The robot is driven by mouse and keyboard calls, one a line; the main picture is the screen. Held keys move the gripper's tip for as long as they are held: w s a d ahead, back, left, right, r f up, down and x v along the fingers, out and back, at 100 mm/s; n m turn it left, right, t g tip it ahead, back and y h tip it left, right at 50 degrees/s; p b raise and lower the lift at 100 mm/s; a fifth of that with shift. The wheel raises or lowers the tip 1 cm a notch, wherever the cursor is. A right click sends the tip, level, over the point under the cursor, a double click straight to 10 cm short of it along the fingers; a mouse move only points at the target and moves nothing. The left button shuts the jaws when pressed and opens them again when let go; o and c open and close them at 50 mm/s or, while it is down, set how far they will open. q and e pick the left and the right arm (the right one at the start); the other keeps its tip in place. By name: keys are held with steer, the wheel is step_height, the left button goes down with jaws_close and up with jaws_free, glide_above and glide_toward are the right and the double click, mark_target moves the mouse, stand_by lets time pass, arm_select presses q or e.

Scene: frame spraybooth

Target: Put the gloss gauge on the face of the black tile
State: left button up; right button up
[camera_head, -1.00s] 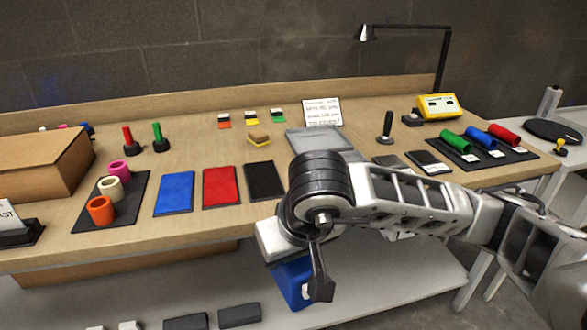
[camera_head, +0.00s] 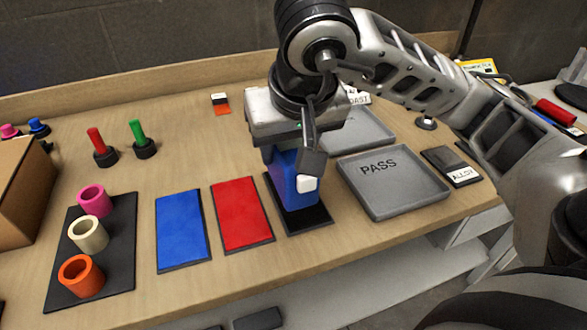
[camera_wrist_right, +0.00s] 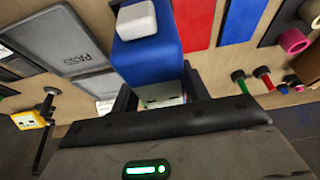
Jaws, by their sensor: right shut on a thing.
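The gloss gauge (camera_head: 291,183) is a blue block with a white button on its side. My right gripper (camera_head: 290,150) is shut on its upper part and holds it roughly upright over the black tile (camera_head: 316,222). The gauge hides most of the tile in the head view. Its lower end looks on or just above the tile face; I cannot tell if they touch. In the right wrist view the gauge (camera_wrist_right: 148,48) stands out from between the fingers, and it hides the tile there. My left gripper is not in view.
The red tile (camera_head: 241,214) and blue tile (camera_head: 182,231) lie to the left. The grey PASS tray (camera_head: 430,198) is close on the right, with another tray (camera_head: 365,130) behind it. A dark rack (camera_head: 118,262) holds coloured rings. The bench's front edge is near.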

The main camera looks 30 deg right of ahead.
steer(key=w+d+f, duration=0.1)
steer(key=f, duration=0.2)
steer(key=w+d+f, duration=0.2)
steer(key=f, duration=0.1)
steer(key=w+d+f, duration=0.1)
steer(key=w+f, duration=0.1)
steer(key=f, duration=0.1)
steer(key=shift+d+f, duration=0.2)
steer(key=shift+d, duration=0.1)
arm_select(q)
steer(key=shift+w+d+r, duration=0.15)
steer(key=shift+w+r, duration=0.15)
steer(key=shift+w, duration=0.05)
arm_select(e)
steer(key=shift+f, duration=0.15)
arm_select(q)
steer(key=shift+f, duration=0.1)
arm_select(e)
steer(key=shift+f+b, duration=0.25)
steer(key=shift+b, duration=0.05)
steer(key=o, duration=1.2)
steer(key=shift+r, duration=0.1)
steer(key=shift+r, duration=0.1)
